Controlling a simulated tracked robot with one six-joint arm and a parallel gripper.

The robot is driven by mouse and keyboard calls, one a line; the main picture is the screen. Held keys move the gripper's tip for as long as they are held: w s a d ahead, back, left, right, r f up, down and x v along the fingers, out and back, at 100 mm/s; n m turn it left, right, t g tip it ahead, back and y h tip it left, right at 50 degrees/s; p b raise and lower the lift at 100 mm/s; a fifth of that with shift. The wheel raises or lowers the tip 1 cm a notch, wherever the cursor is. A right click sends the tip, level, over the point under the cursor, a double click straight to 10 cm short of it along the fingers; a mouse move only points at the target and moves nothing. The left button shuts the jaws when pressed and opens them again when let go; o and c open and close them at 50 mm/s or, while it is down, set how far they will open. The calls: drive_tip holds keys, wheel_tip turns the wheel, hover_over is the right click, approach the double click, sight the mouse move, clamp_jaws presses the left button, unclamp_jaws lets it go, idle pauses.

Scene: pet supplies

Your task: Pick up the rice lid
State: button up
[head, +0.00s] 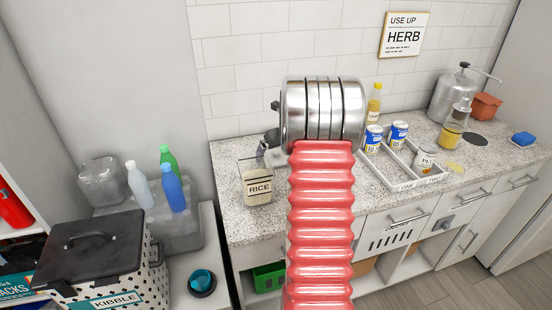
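The rice container (257,190) is a cream box with a RICE label, upright near the front left of the speckled counter in the head view. Its top edge lies close to my arm, and I cannot clearly make out the lid there. My gripper (271,144) shows only as small dark and grey parts at the left of my arm's metal end, just above and behind the rice container. The rest is hidden behind the arm. I cannot tell whether its fingers are open, shut or touching the lid.
A divided tray (405,163) with cans stands right of my arm, with a yellow bottle (374,102) behind it. A metal dispenser (452,97) and a blue sponge (523,139) are farther right. At left are a kibble bin (92,262) and several bottles.

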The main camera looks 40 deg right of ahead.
sight(277, 150)
drive_tip(key=shift+c, duration=0.3)
drive_tip(key=c, duration=1)
drive_tip(key=shift+o, duration=0.2)
drive_tip(key=shift+r, duration=0.15)
wheel_tip(277, 150, up, 10)
drive_tip(key=shift+f, duration=0.1)
